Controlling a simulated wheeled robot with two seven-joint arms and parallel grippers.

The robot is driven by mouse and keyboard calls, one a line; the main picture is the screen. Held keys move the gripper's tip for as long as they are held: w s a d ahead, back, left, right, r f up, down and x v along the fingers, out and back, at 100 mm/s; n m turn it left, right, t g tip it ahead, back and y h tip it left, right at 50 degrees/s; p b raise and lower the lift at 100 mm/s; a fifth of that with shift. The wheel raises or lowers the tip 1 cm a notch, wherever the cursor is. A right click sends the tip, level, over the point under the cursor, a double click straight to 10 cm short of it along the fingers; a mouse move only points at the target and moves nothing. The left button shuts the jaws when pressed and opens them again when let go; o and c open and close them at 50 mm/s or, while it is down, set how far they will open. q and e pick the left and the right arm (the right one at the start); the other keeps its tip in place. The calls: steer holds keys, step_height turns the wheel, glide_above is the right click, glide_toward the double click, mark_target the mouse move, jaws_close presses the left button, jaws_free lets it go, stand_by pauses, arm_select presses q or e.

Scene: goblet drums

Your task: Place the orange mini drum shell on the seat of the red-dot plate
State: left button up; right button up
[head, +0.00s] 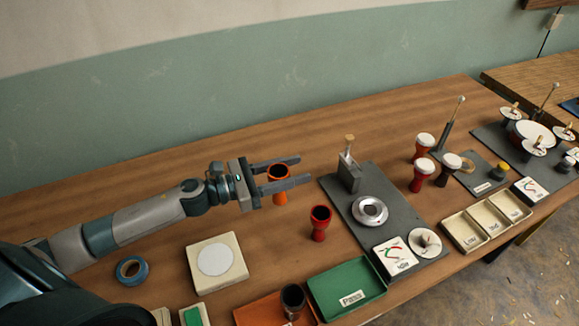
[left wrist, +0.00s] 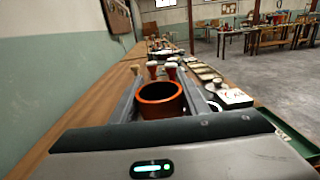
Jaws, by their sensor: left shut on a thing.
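The orange mini drum shell (head: 280,199) is upright between the fingers of my left gripper (head: 304,168), which is shut on it. In the left wrist view the shell (left wrist: 160,109) shows its open dark mouth between the two fingers. I cannot tell whether its foot touches the table. A dark grey plate (head: 353,186) lies to the right of the gripper, with a round silver seat (head: 370,210) that looks empty. I cannot make out a red dot on any plate. My right gripper is not in view.
A red drum shell (head: 320,222) stands between the gripper and the grey plate. A post with a wooden handle (head: 349,165) rises at the plate's back. A green Pass tray (head: 346,289), an orange tray (head: 252,313) and a white block (head: 217,262) lie in front.

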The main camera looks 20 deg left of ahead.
arm_select(q)
steer(key=s+d+n+t+y, duration=0.3)
steer(key=s+d+y, duration=0.1)
steer(key=d, duration=0.1)
steer(key=s+a+r+n+t+y, duration=0.2)
steer(key=s+n+y, duration=0.4)
steer(key=s+y, duration=0.1)
steer(key=shift+s+a+r+y, duration=0.15)
steer(key=shift+r+y, duration=0.2)
steer(key=shift+y, duration=0.55)
